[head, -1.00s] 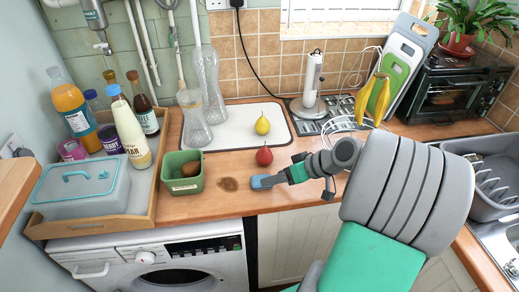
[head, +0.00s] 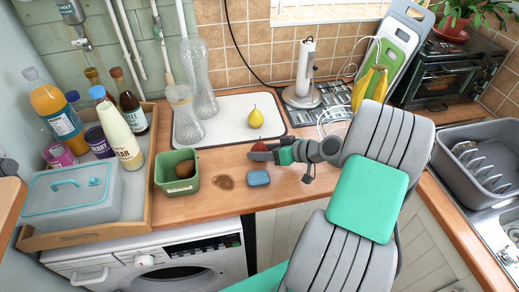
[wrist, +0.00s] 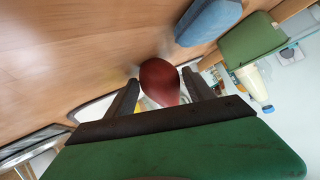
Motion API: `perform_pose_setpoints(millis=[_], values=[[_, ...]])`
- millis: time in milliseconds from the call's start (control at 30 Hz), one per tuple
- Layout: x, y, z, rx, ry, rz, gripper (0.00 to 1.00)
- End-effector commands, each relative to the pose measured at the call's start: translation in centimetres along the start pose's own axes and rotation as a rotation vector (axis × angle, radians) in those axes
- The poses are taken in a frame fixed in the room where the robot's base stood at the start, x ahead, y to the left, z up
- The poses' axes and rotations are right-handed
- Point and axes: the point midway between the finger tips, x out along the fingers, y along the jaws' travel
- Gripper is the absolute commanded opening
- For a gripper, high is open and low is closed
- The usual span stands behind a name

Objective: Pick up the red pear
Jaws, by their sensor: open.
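The red pear (head: 260,147) is on the wooden counter in front of the white mat, partly hidden by my gripper in the head view. In the wrist view the red pear (wrist: 159,84) shows between my two dark fingers, near their tips. My gripper (wrist: 160,93) is open, with a finger on each side of the pear. I cannot tell whether either finger touches it. In the head view my gripper (head: 262,153) reaches in from the right, low over the counter.
A blue sponge (head: 258,178) lies just in front of the pear. A green container (head: 165,184) holding a brown fruit stands to the left. A yellow pear (head: 255,119) is on the white mat (head: 222,108) behind. Glass vases (head: 186,128) stand at the mat's left.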

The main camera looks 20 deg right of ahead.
Motion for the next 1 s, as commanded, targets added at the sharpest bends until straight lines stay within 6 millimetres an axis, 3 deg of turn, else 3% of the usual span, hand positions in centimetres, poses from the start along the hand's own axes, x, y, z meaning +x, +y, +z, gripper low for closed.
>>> perform_pose_setpoints(millis=[133, 833, 1000], values=[[-0.07, 0.08, 0.04, 0.001, 0.001, 0.002, 0.62], [-0.12, 0.07, 0.00, 0.000, 0.001, 0.002, 0.05], [-0.13, 0.07, -0.04, -0.001, 0.001, 0.002, 0.03]])
